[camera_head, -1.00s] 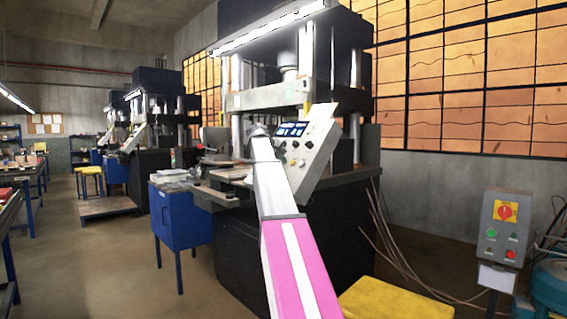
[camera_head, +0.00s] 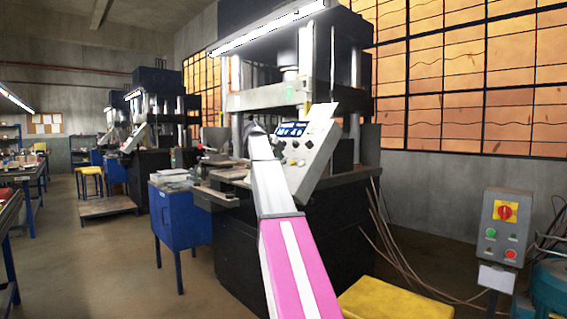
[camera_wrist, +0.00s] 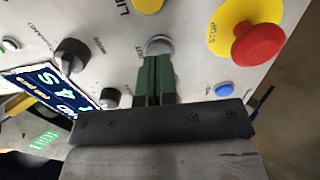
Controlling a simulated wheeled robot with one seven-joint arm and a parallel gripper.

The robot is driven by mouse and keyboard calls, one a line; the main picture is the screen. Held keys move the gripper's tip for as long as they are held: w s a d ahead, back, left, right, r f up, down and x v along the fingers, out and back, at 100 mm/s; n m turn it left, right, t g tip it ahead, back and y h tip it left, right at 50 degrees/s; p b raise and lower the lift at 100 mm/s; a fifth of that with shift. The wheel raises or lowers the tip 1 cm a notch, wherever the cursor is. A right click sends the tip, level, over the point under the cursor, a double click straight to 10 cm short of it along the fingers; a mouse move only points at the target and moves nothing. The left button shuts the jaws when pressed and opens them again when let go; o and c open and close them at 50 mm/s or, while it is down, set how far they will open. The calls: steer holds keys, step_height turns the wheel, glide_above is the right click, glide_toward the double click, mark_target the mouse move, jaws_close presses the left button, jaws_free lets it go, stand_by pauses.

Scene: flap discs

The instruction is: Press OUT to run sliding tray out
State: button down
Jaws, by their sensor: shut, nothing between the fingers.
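The grey control panel (camera_head: 318,147) of the press faces me, partly hidden by my arm. In the wrist view the panel (camera_wrist: 190,18) fills the upper part. A round grey button (camera_wrist: 160,44) with the label OUT beside it lies right at the tips of my gripper (camera_wrist: 158,58). The dark green fingers are closed together and empty, and cover the button's lower edge; I cannot tell whether they touch it. In the head view the gripper is hidden behind my arm. I cannot make out the sliding tray for certain.
A red stop button on a yellow collar (camera_wrist: 256,44) is right of the fingers. A black selector knob (camera_wrist: 71,56), a small black knob (camera_wrist: 110,97) and a blue button (camera_wrist: 224,89) are also near. A yellow stool (camera_head: 382,300) stands before the press.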

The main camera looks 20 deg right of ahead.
steer(key=v, duration=0.6)
stand_by(0.4)
steer(key=shift+a, duration=0.1)
stand_by(0.3)
